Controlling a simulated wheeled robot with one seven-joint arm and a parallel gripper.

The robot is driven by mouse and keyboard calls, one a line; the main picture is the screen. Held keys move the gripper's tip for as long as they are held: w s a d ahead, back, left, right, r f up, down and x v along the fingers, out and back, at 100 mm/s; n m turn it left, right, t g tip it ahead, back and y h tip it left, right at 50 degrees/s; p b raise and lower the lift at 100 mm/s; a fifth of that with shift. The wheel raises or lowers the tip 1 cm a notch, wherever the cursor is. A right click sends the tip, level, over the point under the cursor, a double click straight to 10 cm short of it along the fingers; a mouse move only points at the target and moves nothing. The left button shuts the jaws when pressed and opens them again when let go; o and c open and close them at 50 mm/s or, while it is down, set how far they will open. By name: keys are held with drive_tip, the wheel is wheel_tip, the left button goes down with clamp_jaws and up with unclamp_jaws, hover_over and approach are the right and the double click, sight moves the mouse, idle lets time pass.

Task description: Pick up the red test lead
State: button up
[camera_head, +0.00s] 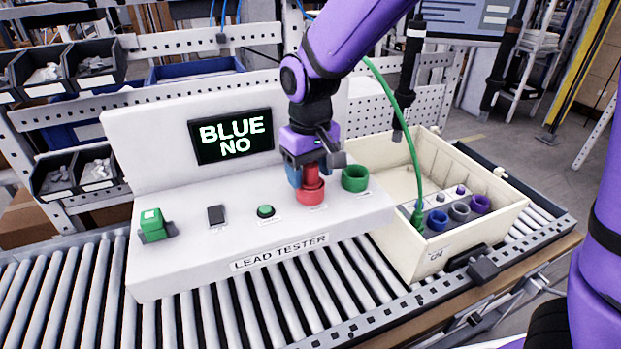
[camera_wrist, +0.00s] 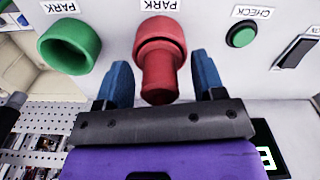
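The red test lead (camera_head: 312,176) stands in the red park ring (camera_head: 311,196) on the white lead tester (camera_head: 215,265). In the wrist view, the lead's red handle (camera_wrist: 160,85) points toward my gripper (camera_wrist: 161,66) and its far end sits in the red ring (camera_wrist: 160,30). My gripper is open, with one blue finger on each side of the handle. A gap shows on both sides, so the fingers do not appear to touch it. In the head view my gripper (camera_head: 309,172) reaches down over the lead and partly hides it.
An empty-looking green park ring (camera_head: 355,178) is beside the red one. A green button (camera_head: 265,211), a dark switch (camera_head: 216,215) and a green block (camera_head: 153,225) are to the left. A cream bin (camera_head: 475,235) with coloured rings and a green cable (camera_head: 408,130) stands at right. The screen (camera_head: 232,136) reads "BLUE NO".

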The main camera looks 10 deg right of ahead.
drive_tip(key=c, duration=0.9)
drive_tip(key=shift+c, duration=0.2)
drive_tip(key=shift+r, duration=0.15)
drive_tip(key=shift+r, duration=0.25)
wheel_tip(320, 180, up, 3)
drive_tip(key=shift+r, duration=0.1)
drive_tip(key=s+d, duration=0.3)
drive_tip(key=s, duration=0.4)
drive_tip(key=s+d+r, duration=0.1)
drive_tip(key=s+d, duration=0.3)
drive_tip(key=s, duration=0.3)
drive_tip(key=shift+d, duration=0.25)
